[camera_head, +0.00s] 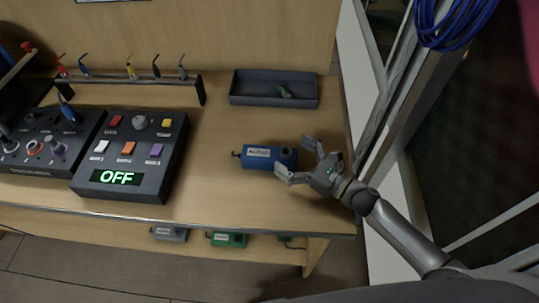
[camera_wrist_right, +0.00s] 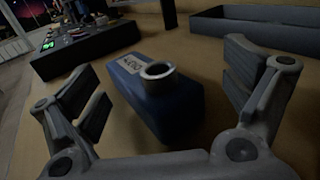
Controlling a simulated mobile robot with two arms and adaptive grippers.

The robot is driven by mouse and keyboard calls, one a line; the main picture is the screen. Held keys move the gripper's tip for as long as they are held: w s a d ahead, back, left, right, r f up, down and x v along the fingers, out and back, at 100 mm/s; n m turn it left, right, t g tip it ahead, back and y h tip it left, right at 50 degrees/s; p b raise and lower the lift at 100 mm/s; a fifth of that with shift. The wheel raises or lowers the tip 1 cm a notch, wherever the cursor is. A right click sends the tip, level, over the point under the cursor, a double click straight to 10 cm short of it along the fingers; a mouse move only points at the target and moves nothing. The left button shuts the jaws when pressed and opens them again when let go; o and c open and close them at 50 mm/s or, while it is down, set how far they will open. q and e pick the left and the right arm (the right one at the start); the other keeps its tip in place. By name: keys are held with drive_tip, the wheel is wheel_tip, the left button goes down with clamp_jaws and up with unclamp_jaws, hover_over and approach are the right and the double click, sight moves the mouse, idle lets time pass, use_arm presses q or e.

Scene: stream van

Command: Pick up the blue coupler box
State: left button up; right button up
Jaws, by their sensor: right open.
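The blue coupler box (camera_head: 262,157) lies on the wooden table, with a white label on its top and a dark round end facing my right gripper. My right gripper (camera_head: 299,162) is open, just to the right of the box, its fingers pointing at the box's right end. In the right wrist view the blue box (camera_wrist_right: 172,108) sits between the two spread fingers, its round metal socket facing the camera. The fingers of the right gripper (camera_wrist_right: 170,95) appear apart from the box's sides. My left gripper does not show.
A dark tray (camera_head: 240,99) with a small green item stands behind the box. Grey (camera_head: 170,233) and green (camera_head: 228,239) boxes sit on a lower shelf.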

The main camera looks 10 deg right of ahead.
drive_tip(key=c, duration=1.6)
